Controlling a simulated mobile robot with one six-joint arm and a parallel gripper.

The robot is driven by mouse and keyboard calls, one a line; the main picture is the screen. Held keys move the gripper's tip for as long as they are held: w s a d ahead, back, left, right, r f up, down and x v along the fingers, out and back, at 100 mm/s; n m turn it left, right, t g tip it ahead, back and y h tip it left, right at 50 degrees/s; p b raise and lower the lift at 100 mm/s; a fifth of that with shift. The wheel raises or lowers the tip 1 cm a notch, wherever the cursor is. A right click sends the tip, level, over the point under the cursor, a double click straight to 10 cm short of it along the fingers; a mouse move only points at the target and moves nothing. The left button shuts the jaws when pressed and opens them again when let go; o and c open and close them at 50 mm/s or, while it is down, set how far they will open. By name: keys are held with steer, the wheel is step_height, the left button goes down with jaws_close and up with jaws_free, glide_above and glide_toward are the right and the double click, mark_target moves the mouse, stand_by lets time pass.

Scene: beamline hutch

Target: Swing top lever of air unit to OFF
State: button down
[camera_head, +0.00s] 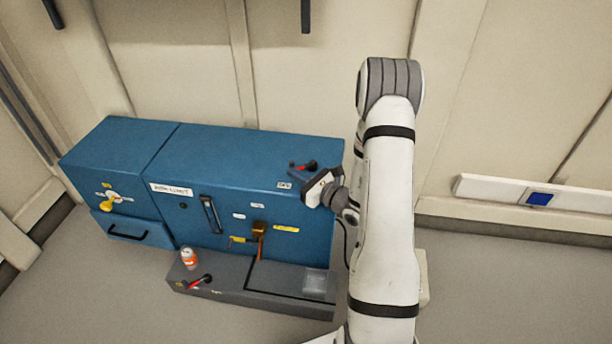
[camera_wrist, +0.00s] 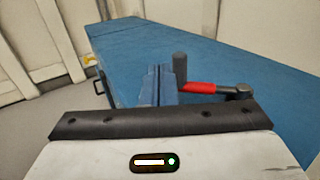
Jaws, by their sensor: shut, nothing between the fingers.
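The blue air unit (camera_head: 240,150) stands against the wall, and its flat top fills much of the wrist view (camera_wrist: 225,60). A top lever (camera_head: 309,166) with a red arm lies on its right part. In the wrist view the red arm (camera_wrist: 202,88) runs from a dark upright knob at its left end to a dark pivot at its right. My gripper (camera_wrist: 160,72) has its narrow blue fingers shut and empty, just left of the knob. I cannot tell whether they touch it. In the head view my gripper (camera_head: 295,168) is low over the top.
A yellow knob (camera_head: 113,198) and a black handle (camera_head: 126,234) are on the left front. An orange-brown lever (camera_head: 259,231) is on the front face. A low grey plinth (camera_head: 232,291) carries an orange-and-white bottle (camera_head: 189,258) and another red lever (camera_head: 201,280). Floor is clear at right.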

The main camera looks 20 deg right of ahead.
steer(key=s+d+p, duration=0.1)
steer(key=s+p, duration=0.1)
steer(key=s, duration=1.1)
steer(key=s+a+r+n+g+y+p, duration=0.1)
steer(key=s+a+r+n+g+p, duration=0.4)
steer(key=r, duration=0.4)
steer(key=s+a+r+n+g+y+p, duration=0.1)
steer(key=s+a+r+n+g+p, duration=0.2)
steer(key=a+r+n+g+p, duration=0.4)
steer(key=s+a+r+n+g+y+p, duration=0.1)
steer(key=s+a+r+n+g+p, duration=0.25)
steer(key=r+n, duration=0.5)
steer(key=s+d+r+n+t+h+p, duration=0.1)
steer(key=d+r+n+h+p, duration=0.2)
steer(key=r, duration=0.4)
steer(key=s+d+r+n+h+p, duration=0.2)
steer(key=r+h+p, duration=0.3)
steer(key=r, duration=0.3)
steer(key=s+d+r+n+t+h+p, duration=0.1)
steer(key=d+r+n+h+p, duration=0.2)
steer(key=r, duration=0.4)
steer(key=shift+s+d+r+n+t+h+p, duration=0.25)
steer(key=shift+d+n+t+h+p, duration=0.2)
steer(key=shift+n+h, duration=0.2)
